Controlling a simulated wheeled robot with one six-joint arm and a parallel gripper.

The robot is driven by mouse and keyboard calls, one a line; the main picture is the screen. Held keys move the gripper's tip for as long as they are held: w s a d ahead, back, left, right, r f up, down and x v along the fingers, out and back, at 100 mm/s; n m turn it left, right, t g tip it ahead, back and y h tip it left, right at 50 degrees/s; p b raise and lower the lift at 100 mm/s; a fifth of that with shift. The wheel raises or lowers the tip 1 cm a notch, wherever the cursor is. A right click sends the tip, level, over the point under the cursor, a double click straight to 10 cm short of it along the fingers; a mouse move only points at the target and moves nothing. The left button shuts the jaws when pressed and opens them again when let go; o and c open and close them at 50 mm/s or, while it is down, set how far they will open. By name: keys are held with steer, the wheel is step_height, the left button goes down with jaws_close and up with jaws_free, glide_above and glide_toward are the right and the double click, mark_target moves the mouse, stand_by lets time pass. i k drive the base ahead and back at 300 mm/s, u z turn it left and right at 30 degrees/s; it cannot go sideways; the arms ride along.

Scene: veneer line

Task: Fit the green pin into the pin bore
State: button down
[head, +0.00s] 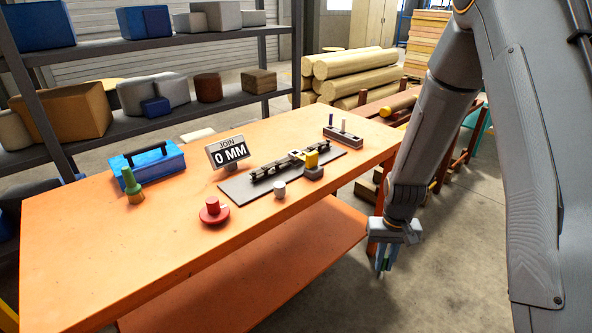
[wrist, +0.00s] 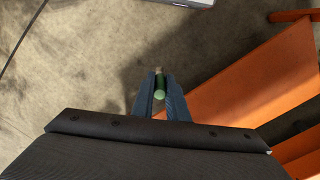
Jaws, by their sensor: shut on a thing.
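My gripper (head: 384,264) hangs over the floor off the table's right front edge, fingers pointing down. In the wrist view my gripper (wrist: 160,84) is shut on the green pin (wrist: 160,94), which sits between the two blue fingers. The pin bore cannot be made out at this size. A grey rack (head: 343,136) behind it holds a blue pin and a white pin.
The orange table (head: 120,260) also bears a blue toolbox (head: 150,166), a green bottle-like thing (head: 132,187), a red knob (head: 213,211), a white cylinder (head: 279,189) and a sign (head: 228,153) reading "JOIN 0 MM". Shelves stand behind; logs (head: 345,68) lie at the back.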

mark_target(295, 162)
steer(key=z, duration=1.5)
steer(key=i, duration=1.35)
steer(key=u, duration=2.95)
